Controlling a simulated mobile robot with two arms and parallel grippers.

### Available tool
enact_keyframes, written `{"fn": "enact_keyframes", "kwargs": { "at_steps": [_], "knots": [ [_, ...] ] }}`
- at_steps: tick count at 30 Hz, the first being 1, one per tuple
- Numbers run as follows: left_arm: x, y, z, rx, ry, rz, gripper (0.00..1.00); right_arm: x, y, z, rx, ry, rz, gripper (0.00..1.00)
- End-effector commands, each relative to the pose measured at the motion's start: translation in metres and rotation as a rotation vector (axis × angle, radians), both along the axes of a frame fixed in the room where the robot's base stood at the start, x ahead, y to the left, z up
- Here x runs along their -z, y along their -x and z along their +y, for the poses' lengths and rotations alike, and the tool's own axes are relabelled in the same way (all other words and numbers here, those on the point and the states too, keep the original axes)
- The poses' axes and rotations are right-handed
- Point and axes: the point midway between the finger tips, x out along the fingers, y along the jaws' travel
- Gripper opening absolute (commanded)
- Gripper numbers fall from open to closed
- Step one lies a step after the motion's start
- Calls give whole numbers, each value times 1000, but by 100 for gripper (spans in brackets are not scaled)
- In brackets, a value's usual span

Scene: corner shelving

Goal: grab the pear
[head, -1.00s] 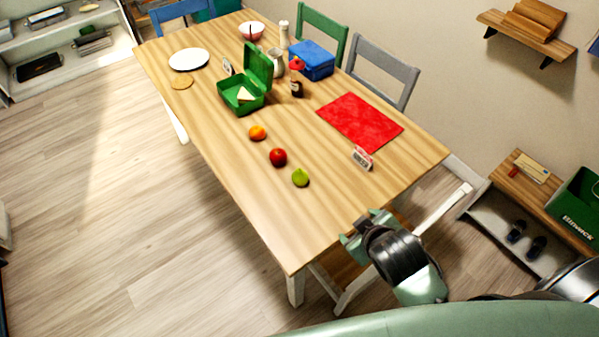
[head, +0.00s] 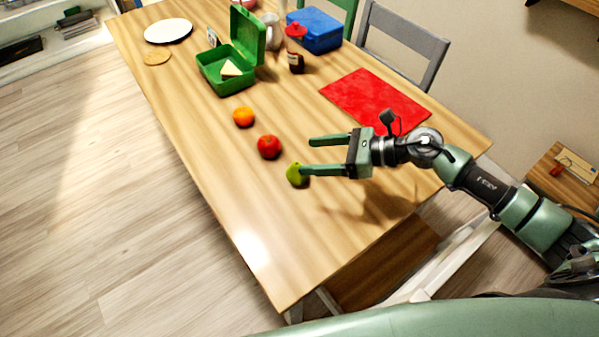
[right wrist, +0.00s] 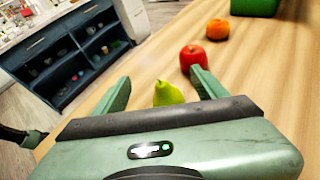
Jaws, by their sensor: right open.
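The green pear (head: 294,176) stands on the wooden table, nearest the front of a row of fruit. My right gripper (head: 308,155) is open above the table, its fingers pointing left in the head view. One finger overlaps the right side of the pear in that view; whether they touch I cannot tell. In the right wrist view the pear (right wrist: 168,93) shows between the two open fingers (right wrist: 160,85), its lower part hidden by the gripper body. My left gripper is not in view.
A red apple (head: 269,147) and an orange (head: 243,117) lie beyond the pear. A green lunchbox (head: 222,85), a sauce bottle (head: 296,62) and a blue box (head: 315,33) stand farther back. A red mat (head: 365,98) lies behind my right arm. The table's front is clear.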

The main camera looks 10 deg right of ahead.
Motion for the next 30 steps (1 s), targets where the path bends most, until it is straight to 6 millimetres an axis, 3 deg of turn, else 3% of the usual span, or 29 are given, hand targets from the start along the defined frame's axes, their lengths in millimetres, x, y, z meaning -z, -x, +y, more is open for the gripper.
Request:
{"fn": "enact_keyframes", "kwargs": {
  "at_steps": [1, 5, 13, 21, 30],
  "knots": [
    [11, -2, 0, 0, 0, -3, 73, 19, 2, -10, -41, 68, -11, 72],
    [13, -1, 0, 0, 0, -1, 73, 35, 7, -21, -103, 156, -21, 72],
    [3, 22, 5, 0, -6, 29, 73, 47, -1, 4, -112, 162, -21, 72],
    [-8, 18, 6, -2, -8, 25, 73, 65, -13, 36, -110, 160, -20, 72],
    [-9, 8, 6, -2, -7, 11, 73, 71, -15, 41, -110, 163, -21, 72]
  ]
}}
